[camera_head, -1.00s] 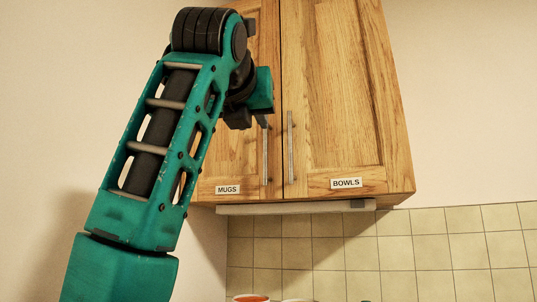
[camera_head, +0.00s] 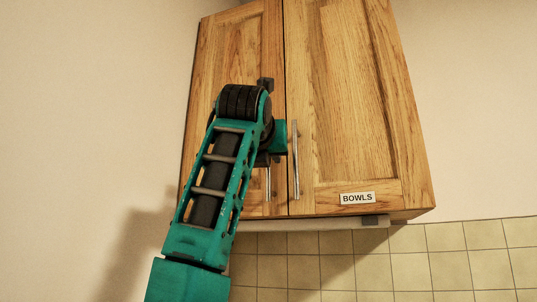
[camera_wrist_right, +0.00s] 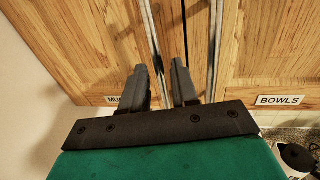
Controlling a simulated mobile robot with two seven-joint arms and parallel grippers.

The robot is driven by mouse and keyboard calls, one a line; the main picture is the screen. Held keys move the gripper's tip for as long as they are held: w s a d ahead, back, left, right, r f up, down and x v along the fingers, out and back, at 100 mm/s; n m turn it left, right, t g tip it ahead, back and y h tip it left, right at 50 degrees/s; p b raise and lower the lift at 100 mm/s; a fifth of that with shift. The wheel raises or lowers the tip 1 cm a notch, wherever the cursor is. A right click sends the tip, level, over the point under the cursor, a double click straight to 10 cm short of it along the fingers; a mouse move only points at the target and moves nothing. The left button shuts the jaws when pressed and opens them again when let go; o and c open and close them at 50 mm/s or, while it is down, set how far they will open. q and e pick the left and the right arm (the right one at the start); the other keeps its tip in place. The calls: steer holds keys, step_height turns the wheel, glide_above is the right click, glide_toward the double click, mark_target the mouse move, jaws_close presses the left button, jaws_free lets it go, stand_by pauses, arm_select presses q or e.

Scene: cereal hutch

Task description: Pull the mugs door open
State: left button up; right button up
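The mugs door (camera_head: 238,55) is the left door of the wooden cabinet and looks closed. Its vertical metal handle (camera_head: 268,184) shows below my right gripper (camera_head: 272,158), whose fingertips are mostly hidden in the head view. In the right wrist view, my right gripper (camera_wrist_right: 162,85) is open, one finger on each side of the mugs handle (camera_wrist_right: 154,42). I see no clear grip on it. The mugs label (camera_wrist_right: 113,99) is partly hidden behind a finger, and my arm covers it in the head view. My left gripper is not in view.
The bowls door (camera_head: 345,90) is closed to the right, its handle (camera_head: 296,160) close beside my right gripper. Its label (camera_head: 357,198) is at the lower edge. Tiled wall (camera_head: 400,265) lies below the cabinet. The plain wall at left is clear.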

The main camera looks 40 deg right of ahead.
steer(key=shift+x, duration=1.35)
steer(key=shift+c, duration=0.3)
jaws_close()
